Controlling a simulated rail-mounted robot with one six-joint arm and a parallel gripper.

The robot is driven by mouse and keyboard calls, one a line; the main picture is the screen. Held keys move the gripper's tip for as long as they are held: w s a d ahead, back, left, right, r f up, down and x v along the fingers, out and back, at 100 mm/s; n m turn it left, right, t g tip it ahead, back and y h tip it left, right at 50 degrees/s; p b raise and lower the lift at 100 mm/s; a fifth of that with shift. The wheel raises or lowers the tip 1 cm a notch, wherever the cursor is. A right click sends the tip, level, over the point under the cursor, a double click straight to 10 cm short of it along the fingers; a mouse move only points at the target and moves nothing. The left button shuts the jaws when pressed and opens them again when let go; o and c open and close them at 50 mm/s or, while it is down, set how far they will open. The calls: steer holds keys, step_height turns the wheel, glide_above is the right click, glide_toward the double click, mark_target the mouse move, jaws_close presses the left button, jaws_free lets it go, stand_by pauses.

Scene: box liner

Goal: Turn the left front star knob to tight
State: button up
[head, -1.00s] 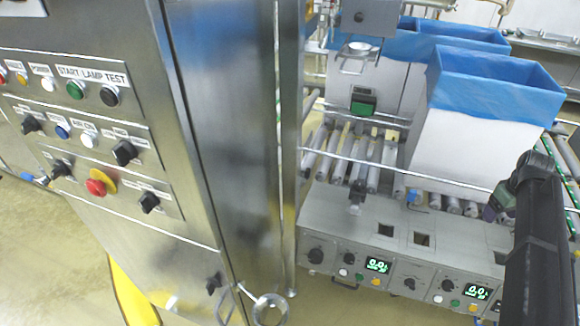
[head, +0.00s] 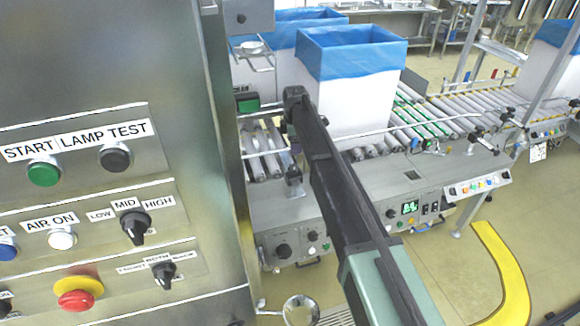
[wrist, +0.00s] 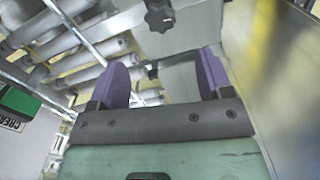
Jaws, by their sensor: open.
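A black star knob (wrist: 159,15) shows at the top middle of the wrist view, beyond my fingertips and apart from them. My gripper (wrist: 165,75) is open, with two purple finger pads and nothing between them. In the head view, a dark knob on a bracket (head: 293,176) stands at the front of the conveyor, just left of my arm. It may be the same star knob. The knob's tightness cannot be told.
A steel cabinet (head: 215,120) with buttons and switches stands close on the left. A box with a blue liner (head: 352,85) stands on the conveyor behind my arm. A guide rail (head: 420,122) runs along the conveyor's front. A yellow floor marking (head: 505,270) lies at right.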

mark_target(294, 167)
step_height(294, 167, down, 11)
steer(key=b, duration=1)
steer(key=shift+r, duration=0.2)
steer(key=c, duration=0.9)
